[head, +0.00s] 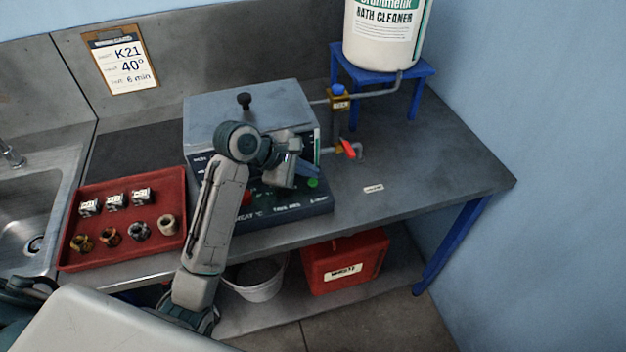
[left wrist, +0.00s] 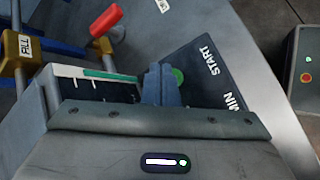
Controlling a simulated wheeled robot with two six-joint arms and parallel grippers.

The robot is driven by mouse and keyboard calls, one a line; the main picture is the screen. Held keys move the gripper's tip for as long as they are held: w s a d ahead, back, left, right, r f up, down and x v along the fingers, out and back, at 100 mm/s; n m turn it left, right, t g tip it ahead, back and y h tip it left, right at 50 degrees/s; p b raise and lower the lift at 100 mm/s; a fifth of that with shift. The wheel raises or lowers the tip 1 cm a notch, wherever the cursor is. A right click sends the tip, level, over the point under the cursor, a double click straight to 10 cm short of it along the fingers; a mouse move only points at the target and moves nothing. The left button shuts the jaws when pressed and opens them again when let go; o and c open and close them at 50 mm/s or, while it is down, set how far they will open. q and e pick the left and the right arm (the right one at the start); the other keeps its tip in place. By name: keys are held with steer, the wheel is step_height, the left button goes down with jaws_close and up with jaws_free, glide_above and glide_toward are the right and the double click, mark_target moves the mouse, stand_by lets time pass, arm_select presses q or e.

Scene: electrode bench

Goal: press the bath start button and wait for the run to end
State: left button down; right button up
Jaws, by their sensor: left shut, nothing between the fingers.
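The grey bath (head: 285,101) with its closed lid and black knob stands on the bench. Its dark front panel (head: 280,210) carries the green start button (head: 312,183). In the left wrist view the green button (left wrist: 178,77) shows beside the word START, partly covered by my fingers. My left gripper (head: 312,172) is shut and empty, with its blue fingertips at the button. I cannot tell whether they touch it. The panel's display is mostly hidden by my left arm. My right gripper is not in view.
A red tray (head: 72,240) with several small parts sits left of the bath. A pipe with a red-handled valve (head: 348,149) and a blue stand (head: 425,72) with a cleaner tank (head: 385,45) are at the right. A job card (head: 122,62) hangs behind. The bench's right end is mostly clear.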

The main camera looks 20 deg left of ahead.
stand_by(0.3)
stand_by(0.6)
arm_select(q)
steer(key=shift+f+p, duration=0.3)
steer(key=shift+p, duration=0.35)
steer(key=shift+f, duration=0.1)
steer(key=shift+f, duration=0.5)
stand_by(0.5)
steer(key=shift+r+p, duration=0.95)
steer(key=shift+p, duration=0.8)
